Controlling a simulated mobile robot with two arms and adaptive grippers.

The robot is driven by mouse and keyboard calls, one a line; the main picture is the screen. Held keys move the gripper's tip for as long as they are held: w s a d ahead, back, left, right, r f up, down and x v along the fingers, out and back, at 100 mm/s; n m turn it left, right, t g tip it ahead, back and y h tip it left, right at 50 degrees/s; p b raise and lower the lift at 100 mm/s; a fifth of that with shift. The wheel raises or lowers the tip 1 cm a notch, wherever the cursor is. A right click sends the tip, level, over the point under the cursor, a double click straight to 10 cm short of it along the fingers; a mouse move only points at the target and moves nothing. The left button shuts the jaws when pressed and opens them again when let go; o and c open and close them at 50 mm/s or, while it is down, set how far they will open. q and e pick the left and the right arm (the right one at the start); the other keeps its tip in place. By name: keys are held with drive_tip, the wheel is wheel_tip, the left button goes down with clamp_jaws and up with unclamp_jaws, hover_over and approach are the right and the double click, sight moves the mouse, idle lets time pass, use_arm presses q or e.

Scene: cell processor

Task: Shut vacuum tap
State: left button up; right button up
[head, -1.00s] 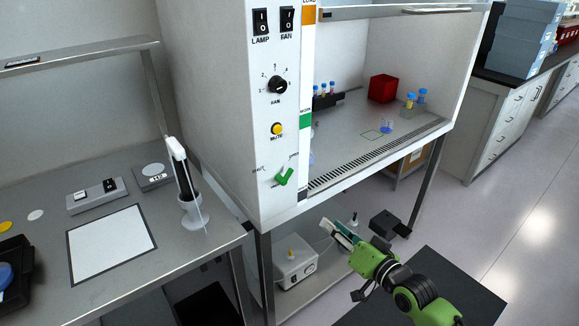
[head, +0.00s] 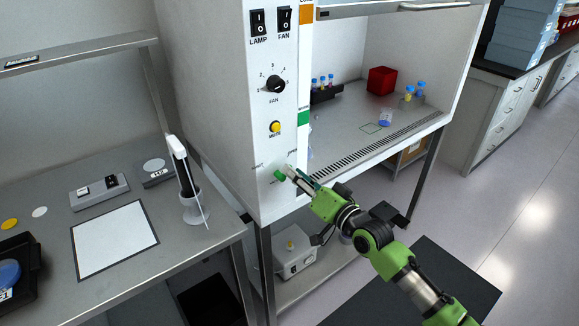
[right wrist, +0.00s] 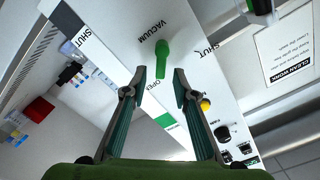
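The vacuum tap has a green handle (head: 280,176) on the lower front panel of the cabinet, partly hidden by my right gripper (head: 292,172). In the right wrist view, the green handle (right wrist: 163,56) lies between and just beyond the fingertips of my right gripper (right wrist: 160,84). The printed words VACUUM, SHUT and OPEN are around it. The right fingers are apart with a gap on both sides of the handle; I cannot tell whether either touches it. My left gripper is not in view.
The panel also holds a yellow mute button (head: 275,127) and a black fan knob (head: 275,84) above the tap. A steel bench (head: 110,285) stands left; a pump box (head: 294,255) sits below the cabinet.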

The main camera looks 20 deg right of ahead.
drive_tip(key=shift+x, duration=1.6)
clamp_jaws()
